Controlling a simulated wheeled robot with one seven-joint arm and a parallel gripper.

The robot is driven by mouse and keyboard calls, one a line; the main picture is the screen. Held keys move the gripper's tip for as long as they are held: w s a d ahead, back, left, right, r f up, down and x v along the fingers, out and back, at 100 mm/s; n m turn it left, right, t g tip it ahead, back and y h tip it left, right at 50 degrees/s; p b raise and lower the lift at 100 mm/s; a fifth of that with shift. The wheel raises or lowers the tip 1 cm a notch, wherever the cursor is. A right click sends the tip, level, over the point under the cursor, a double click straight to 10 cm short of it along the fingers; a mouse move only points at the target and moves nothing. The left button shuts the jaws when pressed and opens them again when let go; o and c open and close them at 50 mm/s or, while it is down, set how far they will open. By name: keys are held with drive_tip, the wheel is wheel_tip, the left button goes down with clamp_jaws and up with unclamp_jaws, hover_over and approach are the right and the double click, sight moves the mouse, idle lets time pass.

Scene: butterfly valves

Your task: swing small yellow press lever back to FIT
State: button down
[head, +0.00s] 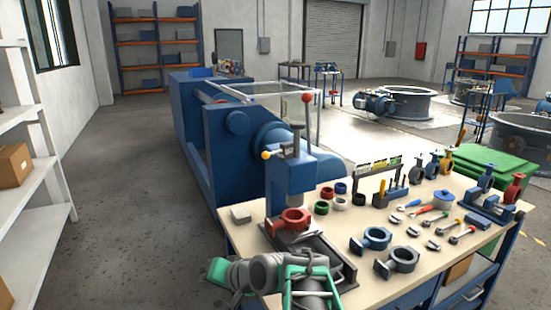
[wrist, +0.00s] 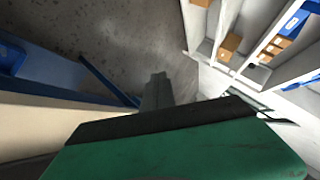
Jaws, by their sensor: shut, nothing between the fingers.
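The small yellow press lever shows as a yellow knob (head: 266,155) on a short rod, at the left of the head of the blue bench press (head: 291,180). The rod points left. No FIT mark can be read in these views. A red ring-shaped valve body (head: 291,221) sits under the press. My green and grey arm is at the bottom of the head view, in front of the press and below the lever. In the wrist view my gripper (wrist: 157,80) is shut and empty, over the floor beside the bench. The lever is not in the wrist view.
The bench top (head: 335,228) holds rings, wrenches and valve parts right of the press. A large blue machine (head: 190,130) stands behind. White shelves (head: 45,170) stand left, with open floor (head: 130,190) between.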

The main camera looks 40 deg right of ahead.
drive_tip(key=s+d+r+m+t+h+p, duration=0.1)
drive_tip(key=s+d+r+m+t+h, duration=0.15)
drive_tip(key=d+r+m+t, duration=0.7)
drive_tip(key=m+h+p, duration=0.2)
drive_tip(key=m+h, duration=0.1)
drive_tip(key=h, duration=0.2)
approach(267, 157)
drive_tip(key=shift+g+y, duration=0.25)
drive_tip(key=p+x, duration=0.1)
drive_tip(key=x, duration=0.2)
drive_tip(key=p+x, duration=0.2)
drive_tip(key=x, duration=0.2)
drive_tip(key=shift+s+d+r, duration=0.1)
drive_tip(key=shift+s+r, duration=0.05)
drive_tip(key=shift+r, duration=0.05)
drive_tip(key=shift+w+a, duration=0.15)
drive_tip(key=shift+w, duration=0.4)
drive_tip(key=shift+w+a, duration=0.2)
drive_tip(key=shift+w, duration=0.35)
drive_tip(key=shift+r, duration=0.1)
